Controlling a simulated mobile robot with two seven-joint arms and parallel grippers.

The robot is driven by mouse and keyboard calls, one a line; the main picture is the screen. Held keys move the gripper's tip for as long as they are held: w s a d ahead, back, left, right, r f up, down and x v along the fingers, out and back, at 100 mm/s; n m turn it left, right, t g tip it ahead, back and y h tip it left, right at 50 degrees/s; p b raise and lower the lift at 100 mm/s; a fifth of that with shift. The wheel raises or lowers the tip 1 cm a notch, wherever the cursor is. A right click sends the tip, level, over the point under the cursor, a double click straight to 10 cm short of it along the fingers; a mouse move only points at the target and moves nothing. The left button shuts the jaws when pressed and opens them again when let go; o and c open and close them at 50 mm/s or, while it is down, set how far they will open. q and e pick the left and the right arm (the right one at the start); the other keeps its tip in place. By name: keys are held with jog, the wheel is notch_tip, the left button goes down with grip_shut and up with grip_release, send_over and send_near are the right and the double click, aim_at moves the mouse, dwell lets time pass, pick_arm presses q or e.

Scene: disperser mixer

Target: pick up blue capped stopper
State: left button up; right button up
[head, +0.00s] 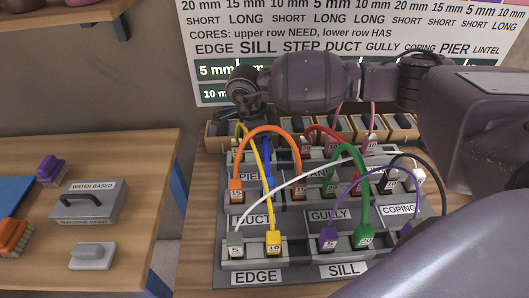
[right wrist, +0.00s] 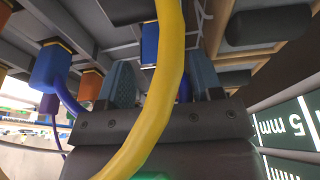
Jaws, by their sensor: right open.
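In the head view, a blue cable (head: 266,170) runs behind the yellow and orange cables at the left of the cable board (head: 225,210); its ends are largely hidden. In the right wrist view, a blue capped stopper (right wrist: 150,42) sits between and beyond the fingertips, partly covered by the yellow cable (right wrist: 170,70). Another blue cap (right wrist: 47,66) stands left of the fingers. My right gripper (right wrist: 163,82) is open. In the head view it is at the board's back left corner, its fingers hard to make out. My left gripper is not in view.
Orange (head: 272,129), white (head: 310,182), green (head: 365,190) and purple (head: 365,172) cables arch over the board. Several wooden bins (head: 215,130) stand behind it. A side table at left holds a grey block (head: 90,205) and brushes (head: 50,170).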

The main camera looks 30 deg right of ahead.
jog(key=x, duration=0.3)
jog(key=shift+a+f, duration=0.15)
jog(key=shift+f, duration=0.15)
jog(key=shift+c, duration=0.4)
jog(key=c, duration=0.9)
jog(key=shift+r, duration=0.15)
jog(key=shift+c, duration=0.2)
